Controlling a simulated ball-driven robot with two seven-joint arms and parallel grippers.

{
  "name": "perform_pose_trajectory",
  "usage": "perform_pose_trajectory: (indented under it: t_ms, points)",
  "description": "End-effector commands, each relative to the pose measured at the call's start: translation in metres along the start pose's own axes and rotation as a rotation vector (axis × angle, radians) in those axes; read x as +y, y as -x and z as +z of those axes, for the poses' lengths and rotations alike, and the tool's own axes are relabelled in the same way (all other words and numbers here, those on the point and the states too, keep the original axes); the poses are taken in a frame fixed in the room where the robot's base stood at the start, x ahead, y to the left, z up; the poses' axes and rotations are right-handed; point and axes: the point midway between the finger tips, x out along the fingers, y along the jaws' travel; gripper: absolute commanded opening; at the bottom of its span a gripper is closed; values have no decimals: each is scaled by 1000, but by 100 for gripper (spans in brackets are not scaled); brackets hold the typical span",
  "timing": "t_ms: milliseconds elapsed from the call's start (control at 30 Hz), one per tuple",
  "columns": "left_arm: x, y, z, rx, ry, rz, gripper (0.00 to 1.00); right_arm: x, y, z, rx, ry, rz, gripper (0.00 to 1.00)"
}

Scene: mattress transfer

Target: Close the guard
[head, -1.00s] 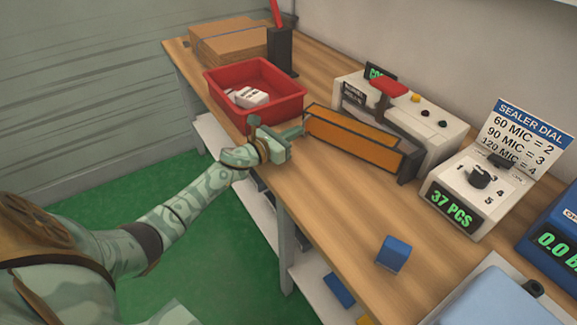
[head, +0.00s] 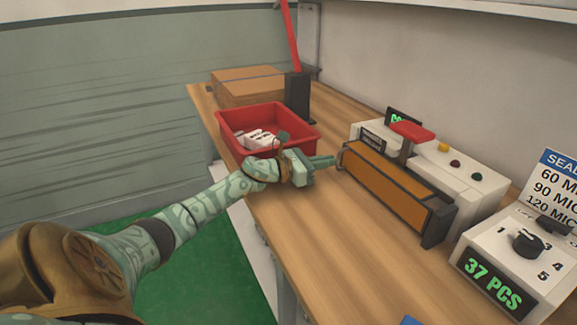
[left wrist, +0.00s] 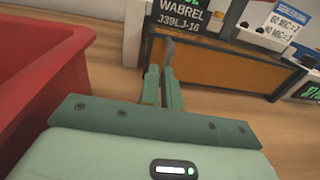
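The guard (head: 385,184) is a long orange panel with a dark frame along the front of the white sealer (head: 465,184). It leans out at the front; I cannot tell its exact angle. The guard also shows in the left wrist view (left wrist: 235,70), with a grey curved bar (left wrist: 168,48) at its left end. My left gripper (head: 333,161) is beside the guard's left end, fingers pointing at it. In the left wrist view its fingers (left wrist: 161,72) are together with only a thin gap and nothing visible held. Contact with the grey bar cannot be told. My right gripper is not in view.
A red bin (head: 310,142) with white packets is close to the left gripper. Behind it are cardboard (head: 245,88) and a black holder (head: 298,98) with a red stick. A dial box (head: 500,285) stands at the right.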

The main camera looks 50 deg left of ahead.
Motion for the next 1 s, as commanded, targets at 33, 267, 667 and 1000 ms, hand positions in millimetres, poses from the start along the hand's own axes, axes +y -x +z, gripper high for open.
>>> perform_pose_trajectory:
  t_ms: [33, 267, 667, 1000]
  points:
    - [0, -2, 5, -10, -2, 2, 0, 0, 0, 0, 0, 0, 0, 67]
    - [0, 0, 6, -13, -3, 2, 0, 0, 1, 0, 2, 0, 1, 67]
    - [0, 89, 6, -4, -2, 3, 0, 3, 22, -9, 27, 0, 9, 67]
    - [0, 159, 2, -4, 1, 3, 0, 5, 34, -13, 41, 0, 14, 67]
